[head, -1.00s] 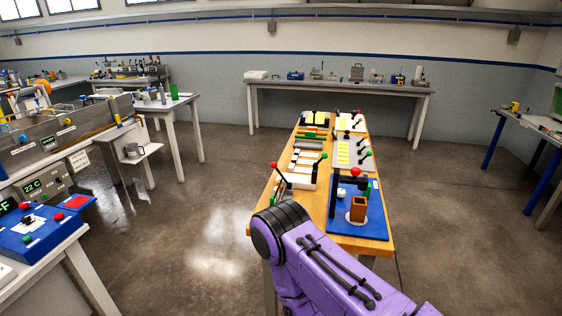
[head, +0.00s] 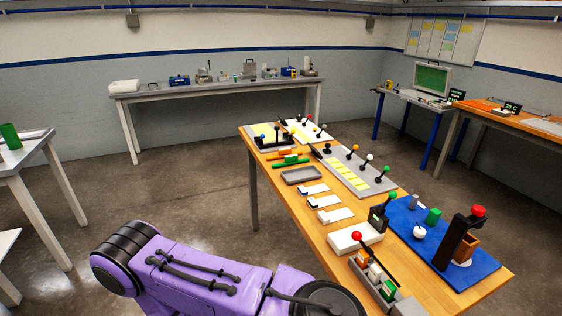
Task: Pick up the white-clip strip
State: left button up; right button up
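Several small white strips lie in a row across the wooden table: a far strip (head: 314,190), a middle strip (head: 323,201) and a near strip (head: 335,215). Their left ends look darker or differently coloured, but the clip colours are too small to tell, so I cannot say which is the white-clip strip. Neither gripper shows in the head view. Only a purple link of my own arm crosses the bottom left, apart from the strips in the picture.
The wooden table (head: 290,222) also holds a grey tray (head: 301,175), lever panels, a white box (head: 355,237) and a blue mat (head: 445,245) with a tall red-knobbed press (head: 461,238). A back bench (head: 215,86) stands by the wall. Floor left of the table is open.

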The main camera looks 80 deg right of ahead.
aim_at(338, 215)
jog(key=i, duration=0.25)
jog(key=z, duration=1.3)
jog(key=i, duration=1.7)
jog(key=z, duration=2.9)
